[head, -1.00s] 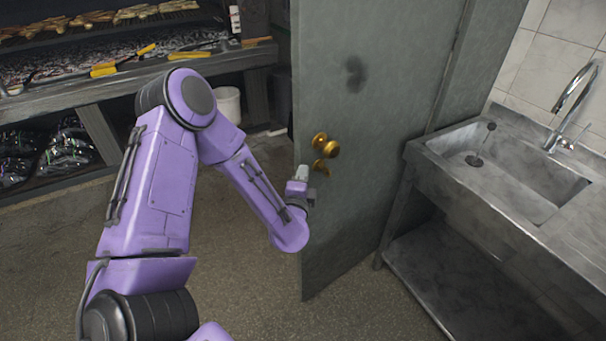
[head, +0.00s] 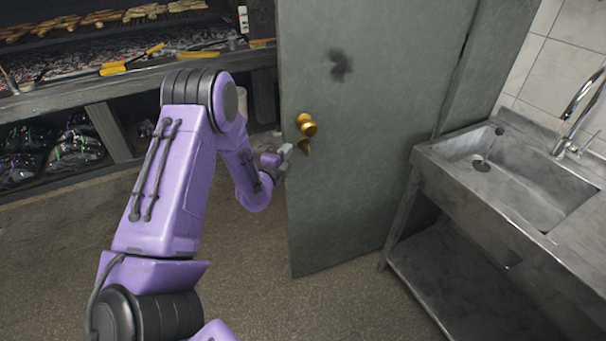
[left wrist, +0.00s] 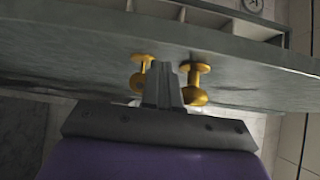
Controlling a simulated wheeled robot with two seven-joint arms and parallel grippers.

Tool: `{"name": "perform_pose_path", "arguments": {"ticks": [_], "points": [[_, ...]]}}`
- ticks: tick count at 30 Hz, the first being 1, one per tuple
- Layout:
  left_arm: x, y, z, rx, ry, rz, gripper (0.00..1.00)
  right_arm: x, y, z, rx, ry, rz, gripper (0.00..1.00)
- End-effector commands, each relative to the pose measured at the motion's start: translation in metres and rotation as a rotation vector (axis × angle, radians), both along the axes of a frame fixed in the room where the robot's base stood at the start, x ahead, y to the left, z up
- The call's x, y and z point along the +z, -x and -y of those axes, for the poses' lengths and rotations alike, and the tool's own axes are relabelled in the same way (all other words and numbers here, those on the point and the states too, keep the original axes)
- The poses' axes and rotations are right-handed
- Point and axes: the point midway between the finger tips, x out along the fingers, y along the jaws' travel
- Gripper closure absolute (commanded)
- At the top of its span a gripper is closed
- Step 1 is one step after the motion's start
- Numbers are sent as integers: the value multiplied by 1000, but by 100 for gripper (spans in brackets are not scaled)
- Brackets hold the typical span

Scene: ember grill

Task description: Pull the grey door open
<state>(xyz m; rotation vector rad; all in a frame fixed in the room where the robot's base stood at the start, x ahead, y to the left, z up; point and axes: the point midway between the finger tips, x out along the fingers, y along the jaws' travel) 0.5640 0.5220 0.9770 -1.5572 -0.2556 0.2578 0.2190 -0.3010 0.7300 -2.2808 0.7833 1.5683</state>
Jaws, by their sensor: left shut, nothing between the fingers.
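The grey door (head: 385,130) stands ajar, its free edge on the left in the head view. A brass knob (head: 307,125) is on its face near that edge, with a smaller brass piece (head: 304,146) just below. My left gripper (head: 285,152) is at the free edge, beside and slightly below the knob. In the left wrist view its fingers (left wrist: 166,72) are shut and empty, pointing at the door (left wrist: 80,45), with brass fittings (left wrist: 195,80) on both sides of them. I cannot tell whether the fingers touch the door. My right gripper is not in view.
A steel sink counter (head: 480,215) stands close on the door's right. A charcoal grill (head: 60,60) with food and yellow-handled tools is at the back left, black bags (head: 75,150) beneath it. The floor (head: 235,270) left of the door is clear.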

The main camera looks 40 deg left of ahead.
Motion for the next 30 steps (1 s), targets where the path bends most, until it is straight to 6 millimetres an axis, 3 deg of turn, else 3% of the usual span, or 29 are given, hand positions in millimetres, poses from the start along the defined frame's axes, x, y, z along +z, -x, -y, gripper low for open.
{"name": "perform_pose_path", "arguments": {"ticks": [9,11,15,24,30], "points": [[0,1,3,0,0,0,100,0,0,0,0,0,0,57],[0,2,10,-4,-1,0,100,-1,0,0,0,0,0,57],[-1,9,43,-16,-4,-3,100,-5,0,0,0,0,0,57],[-4,82,65,-16,-4,-1,100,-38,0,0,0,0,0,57],[0,102,71,-16,-1,1,100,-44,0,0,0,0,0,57]]}}
